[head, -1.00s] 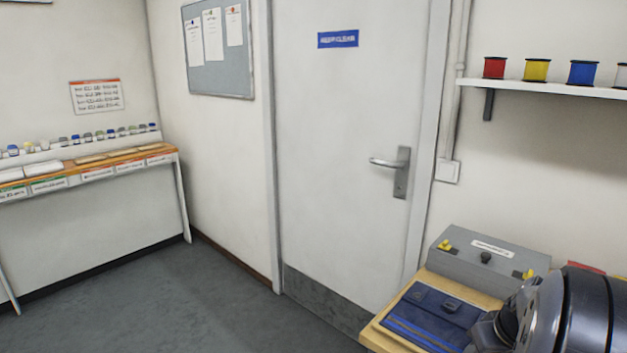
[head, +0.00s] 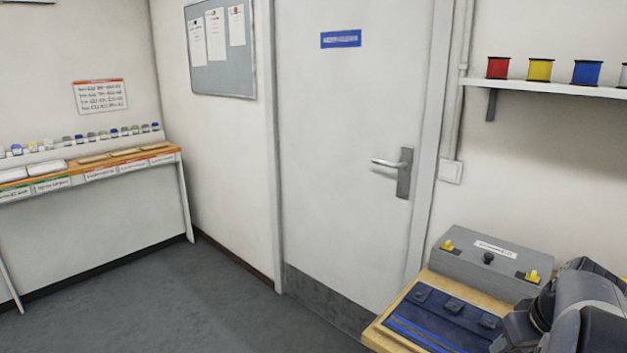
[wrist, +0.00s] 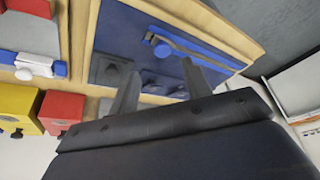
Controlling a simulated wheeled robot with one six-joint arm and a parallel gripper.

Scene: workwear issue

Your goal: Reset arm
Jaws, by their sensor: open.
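My gripper (wrist: 162,78) shows in the wrist view with its two fingers spread apart and nothing between them. It hangs over the bench, with a blue folded garment (wrist: 165,45) beyond the fingertips. In the head view my arm fills the lower right corner and its fingers cannot be made out. The blue garment (head: 440,322) lies there on a wooden bench (head: 376,336), partly hidden by my arm.
A grey box (head: 480,268) with yellow latches stands behind the garment. Red (wrist: 60,110) and yellow (wrist: 18,103) items lie left in the wrist view. A shelf (head: 545,88) holds thread spools. A closed door (head: 345,150) and open floor (head: 190,305) are at left and centre.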

